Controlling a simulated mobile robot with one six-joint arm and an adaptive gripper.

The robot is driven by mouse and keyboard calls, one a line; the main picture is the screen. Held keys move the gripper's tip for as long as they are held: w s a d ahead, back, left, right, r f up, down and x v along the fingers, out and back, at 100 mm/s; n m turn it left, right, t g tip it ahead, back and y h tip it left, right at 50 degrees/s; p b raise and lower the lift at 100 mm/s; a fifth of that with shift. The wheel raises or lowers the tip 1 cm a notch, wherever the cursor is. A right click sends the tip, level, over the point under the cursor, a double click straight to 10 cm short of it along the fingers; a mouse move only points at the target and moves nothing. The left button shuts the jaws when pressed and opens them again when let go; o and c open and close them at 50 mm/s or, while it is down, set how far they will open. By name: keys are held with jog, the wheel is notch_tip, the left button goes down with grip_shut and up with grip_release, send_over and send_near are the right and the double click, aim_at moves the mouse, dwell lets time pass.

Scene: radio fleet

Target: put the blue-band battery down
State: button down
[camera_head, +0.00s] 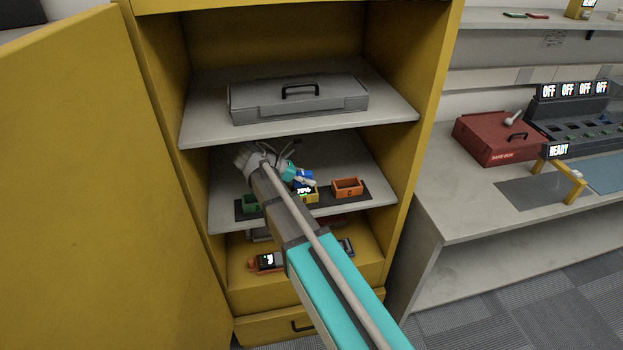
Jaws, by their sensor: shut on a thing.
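My gripper (299,181) reaches into the yellow cabinet, over the middle shelf. It is shut on the blue-band battery (306,174), of which only a small blue part shows. The rest is hidden by my gripper and its fingers. The battery appears just above or behind a small yellow bin (313,196); I cannot tell whether they touch. A green bin (250,204) is to the left and an orange bin (347,187) to the right. The bins stand on a dark strip (375,193). My arm hides part of the row.
A grey case (300,103) lies on the shelf above. A handheld radio (266,262) and other items lie on the cabinet floor below. The open cabinet door (90,190) fills the left. A bench (480,205) with a red box (497,138) stands at right.

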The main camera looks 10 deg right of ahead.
jog(key=shift+f, duration=0.1)
jog(key=shift+c, duration=2.2)
grip_release()
jog(key=shift+a+r+p, duration=0.4)
jog(key=shift+r, duration=0.1)
jog(key=p+v, duration=0.3)
jog(key=v, duration=0.3)
jog(key=shift+a, duration=0.2)
jog(key=shift+s, duration=0.15)
